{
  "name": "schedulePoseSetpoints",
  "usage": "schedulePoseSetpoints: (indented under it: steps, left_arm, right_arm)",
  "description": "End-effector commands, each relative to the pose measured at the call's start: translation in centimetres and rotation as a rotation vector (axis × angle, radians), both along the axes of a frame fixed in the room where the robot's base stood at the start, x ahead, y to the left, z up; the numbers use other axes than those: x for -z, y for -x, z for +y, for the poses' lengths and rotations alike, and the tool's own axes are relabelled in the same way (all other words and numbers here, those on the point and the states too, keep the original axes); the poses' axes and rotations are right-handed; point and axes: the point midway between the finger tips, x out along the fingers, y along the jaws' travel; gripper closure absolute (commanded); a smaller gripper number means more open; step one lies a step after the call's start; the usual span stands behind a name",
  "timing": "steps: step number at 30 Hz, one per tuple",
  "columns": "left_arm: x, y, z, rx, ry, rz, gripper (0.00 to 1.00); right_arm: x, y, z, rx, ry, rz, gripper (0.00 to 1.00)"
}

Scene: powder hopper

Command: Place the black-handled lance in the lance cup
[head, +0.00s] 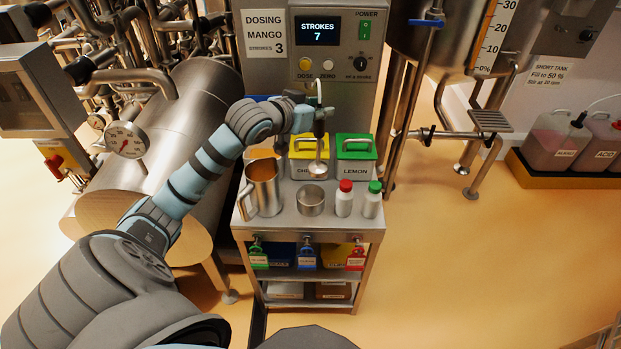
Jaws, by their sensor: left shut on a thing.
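My left gripper (316,118) reaches in over the small steel cart and is shut on a dark-handled tool. I take this to be the black-handled lance (320,128). It hangs roughly upright, with a pale round end (318,168) low in front of the yellow and green lidded bins. A thin white hose shows above the gripper. A small open steel cup (310,200), perhaps the lance cup, stands on the cart top, nearer than the tool's end; it looks empty. The fingers are small and partly hidden by the wrist. My right gripper is not in view.
A steel jug (264,188) stands left of the cup. Bottles with red (344,198) and green (373,199) caps stand to its right. The yellow-lidded (308,146) and lemon (355,157) bins stand behind, below the dosing panel (318,45).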

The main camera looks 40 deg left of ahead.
Motion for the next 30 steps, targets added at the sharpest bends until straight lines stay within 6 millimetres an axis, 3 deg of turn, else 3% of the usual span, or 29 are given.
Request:
schedulePoseSetpoints:
  steps: [7, 11, 14, 24, 30]
  left_arm:
    - [-1.7, -1.3, 3.1, -0.188, -0.001, -0.003, 1.00]
    - [-1.0, -1.4, 3.5, -0.219, -0.001, 0.000, 1.00]
    - [1.1, -1.4, 3.6, -0.220, -0.002, 0.004, 1.00]
    - [11.8, -1.4, 3.5, -0.218, -0.001, 0.003, 1.00]
    - [14.6, -1.4, 3.5, -0.216, -0.004, 0.000, 1.00]
  right_arm:
    - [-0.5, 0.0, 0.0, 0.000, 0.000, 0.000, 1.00]
    - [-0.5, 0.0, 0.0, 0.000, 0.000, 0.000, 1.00]
    - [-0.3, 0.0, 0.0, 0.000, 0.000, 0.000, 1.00]
    - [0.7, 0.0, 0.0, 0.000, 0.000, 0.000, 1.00]
    - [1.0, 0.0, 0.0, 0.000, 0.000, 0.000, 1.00]
